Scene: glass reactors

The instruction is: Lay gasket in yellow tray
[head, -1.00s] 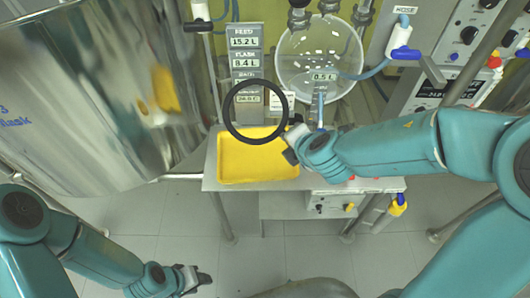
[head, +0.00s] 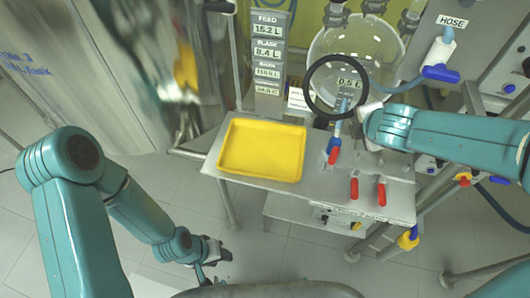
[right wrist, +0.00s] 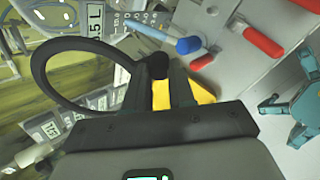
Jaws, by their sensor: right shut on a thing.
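The gasket is a black ring (head: 307,88), held upright in front of the round glass flask. In the right wrist view the gasket (right wrist: 40,75) sticks out to the left of the fingers. My right gripper (head: 362,112) is shut on its lower right edge. The yellow tray (head: 262,150) lies empty on the metal bench, left of and below the gasket in the head view. A yellow piece of it (right wrist: 198,93) shows behind the fingers in the right wrist view. My left gripper (head: 215,258) hangs low, left of the bench; its opening is unclear.
Red-handled valves (head: 334,155) stand on the bench (head: 315,185) right of the tray. The glass flask (head: 385,55) and a readout column (head: 268,55) stand behind. A large shiny metal vessel (head: 150,60) is at the left. A blue hose runs right of the flask.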

